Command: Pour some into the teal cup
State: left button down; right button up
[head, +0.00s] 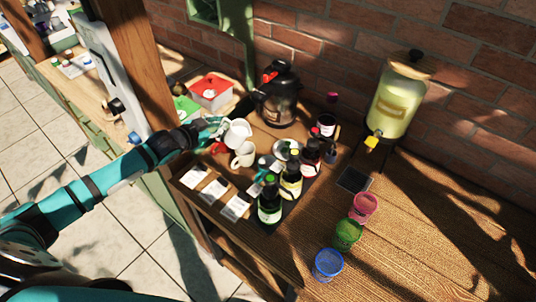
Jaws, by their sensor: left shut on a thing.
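My left gripper (216,130) reaches in from the left over the table and is shut on a white jug-like vessel (237,132), which looks tilted. A white mug (244,154) stands just below it in the picture. A small teal thing (266,162) shows to the right of that mug, partly hidden by bottles. I cannot tell surely whether it is the teal cup. Whether anything flows from the vessel is too small to see. My right gripper is not in view.
Several dark bottles (269,203) stand right of white cards (236,207). A black kettle (276,96) stands behind. A glass dispenser with a yellow tap (398,98) is at the back right. Pink (363,207), green (347,234) and blue (328,264) cups stand in front. The right tabletop is clear.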

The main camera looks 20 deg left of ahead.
aim_at(230, 128)
pick_arm(q)
jog(key=d, duration=0.1)
jog(key=m+b, duration=0.1)
jog(key=d+y+b, duration=0.1)
jog(key=shift+s+d+r, duration=0.35)
jog(key=shift+d+r+m+y+b, duration=0.1)
jog(key=shift+d+m+y+b, duration=0.35)
jog(key=shift+m+b, duration=0.3)
jog(key=shift+s+d+t, duration=0.1)
jog(key=shift+t, duration=0.2)
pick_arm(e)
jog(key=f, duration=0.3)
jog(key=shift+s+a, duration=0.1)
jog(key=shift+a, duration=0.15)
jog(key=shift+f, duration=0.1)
pick_arm(q)
jog(key=shift+s+d+y+b, duration=0.1)
jog(key=shift+d+y+b, duration=0.15)
jog(key=shift+b, duration=0.35)
jog(key=shift+d+r+m+b, duration=0.35)
jog(key=shift+d+m, duration=0.1)
jog(key=shift+m, duration=0.1)
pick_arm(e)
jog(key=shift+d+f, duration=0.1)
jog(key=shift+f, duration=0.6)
